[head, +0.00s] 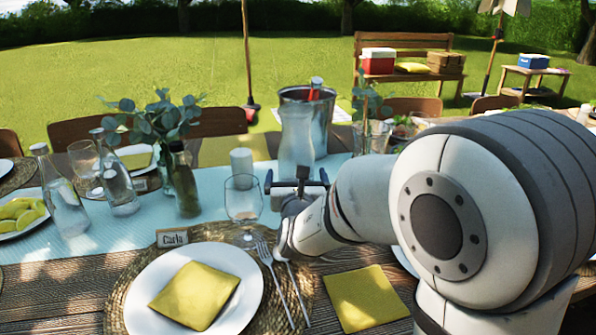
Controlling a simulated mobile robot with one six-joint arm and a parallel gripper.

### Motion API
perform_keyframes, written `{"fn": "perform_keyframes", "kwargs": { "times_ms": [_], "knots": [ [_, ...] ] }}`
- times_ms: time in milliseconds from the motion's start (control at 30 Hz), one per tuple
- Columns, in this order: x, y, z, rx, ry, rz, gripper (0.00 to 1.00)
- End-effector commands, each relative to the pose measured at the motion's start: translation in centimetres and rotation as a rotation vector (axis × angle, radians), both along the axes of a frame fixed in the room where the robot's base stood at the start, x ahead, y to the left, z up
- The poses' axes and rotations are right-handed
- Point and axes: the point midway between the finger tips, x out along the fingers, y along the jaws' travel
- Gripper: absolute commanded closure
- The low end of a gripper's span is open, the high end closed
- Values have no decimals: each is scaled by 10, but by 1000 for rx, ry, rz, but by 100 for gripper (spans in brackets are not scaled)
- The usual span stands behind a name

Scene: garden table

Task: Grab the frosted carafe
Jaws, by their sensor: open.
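The frosted carafe (296,143) stands upright on the light blue runner near the middle of the head view, pale and cloudy with a narrow neck. My gripper (297,181) is low in front of it, with its two dark fingers spread wide to either side of the carafe's lower part. The jaws are open. The carafe's base is hidden behind the gripper, so I cannot tell whether the carafe lies between the fingers or just beyond them.
A metal bucket (322,105) with a bottle stands close behind the carafe. A wine glass (243,198) and a white candle (241,163) stand to its left. Glass bottles (62,200) and a leafy vase (165,122) are farther left. A plate (150,310) lies in front.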

Motion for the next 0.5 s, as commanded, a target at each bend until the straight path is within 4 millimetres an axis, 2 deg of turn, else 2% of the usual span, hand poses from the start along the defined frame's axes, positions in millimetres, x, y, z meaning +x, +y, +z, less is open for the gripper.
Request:
{"fn": "perform_keyframes", "kwargs": {
  "times_ms": [233, 333, 500],
  "knots": [
    [40, 0, -2, 0, 1, -2, 0],
    [48, -1, -1, 0, 0, -2, 0],
    [51, -1, 0, 0, 0, -2, 0]
  ]
}}
